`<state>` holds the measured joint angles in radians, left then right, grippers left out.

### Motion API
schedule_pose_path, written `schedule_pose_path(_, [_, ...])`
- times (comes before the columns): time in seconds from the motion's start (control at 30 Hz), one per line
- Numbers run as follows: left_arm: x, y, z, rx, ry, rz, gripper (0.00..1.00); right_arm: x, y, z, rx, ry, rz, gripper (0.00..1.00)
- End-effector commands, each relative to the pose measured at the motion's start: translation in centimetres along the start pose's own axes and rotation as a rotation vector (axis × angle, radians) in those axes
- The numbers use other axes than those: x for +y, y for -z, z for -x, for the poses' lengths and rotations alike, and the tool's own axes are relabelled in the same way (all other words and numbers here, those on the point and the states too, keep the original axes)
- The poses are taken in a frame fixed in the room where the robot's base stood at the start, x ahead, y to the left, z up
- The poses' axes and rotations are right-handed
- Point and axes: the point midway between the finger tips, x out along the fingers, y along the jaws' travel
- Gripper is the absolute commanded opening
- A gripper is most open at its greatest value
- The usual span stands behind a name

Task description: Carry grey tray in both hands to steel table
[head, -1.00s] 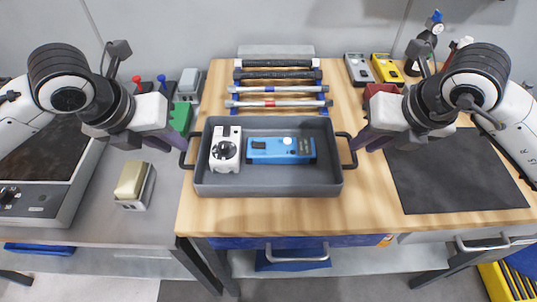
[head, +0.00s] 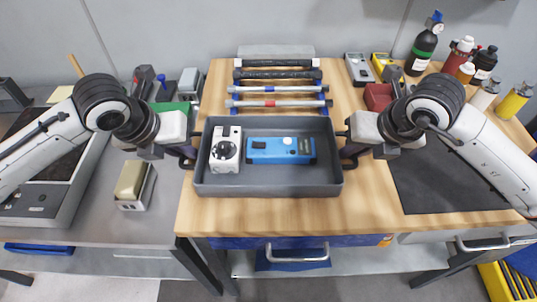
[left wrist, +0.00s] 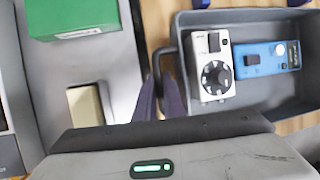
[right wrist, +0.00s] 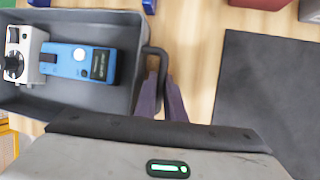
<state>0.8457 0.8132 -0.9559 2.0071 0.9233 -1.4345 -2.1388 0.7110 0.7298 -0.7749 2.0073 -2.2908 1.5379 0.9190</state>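The grey tray (head: 268,190) sits level on the wooden worktop, with a white device (head: 224,156) and a blue device (head: 281,150) inside it. My left gripper (head: 190,155) is at the tray's left handle; in the left wrist view the fingers (left wrist: 160,95) are on either side of the handle bar. My right gripper (head: 347,152) is at the right handle, and in the right wrist view its fingers (right wrist: 161,95) flank the bar. Only a narrow gap shows between each pair of fingers; whether they press on the bar is unclear. The steel table (head: 110,220) is at left.
A yellow-topped block (head: 134,182) and a green box (head: 170,108) are on the steel table, beside a large grey appliance (head: 40,200). Several rods (head: 277,88) lie behind the tray. A dark mat (head: 430,190) and bottles (head: 424,48) are at right. Bare wood lies before the tray.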

Motion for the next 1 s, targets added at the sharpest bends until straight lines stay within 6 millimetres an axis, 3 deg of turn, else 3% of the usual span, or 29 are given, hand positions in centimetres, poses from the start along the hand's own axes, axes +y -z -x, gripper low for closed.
schedule_pose_path(0.47, [-0.1, -0.4, 0.8, -0.005, 0.001, 0.001, 0.0, 0.2, -0.4, 0.8, -0.004, -0.001, 0.0, 0.0])
schedule_pose_path(1.0, [-0.9, -2.1, 4.7, -0.004, 0.0, 0.001, 0.0, 0.9, -2.0, 4.7, -0.004, -0.001, 0.0, 0.0])
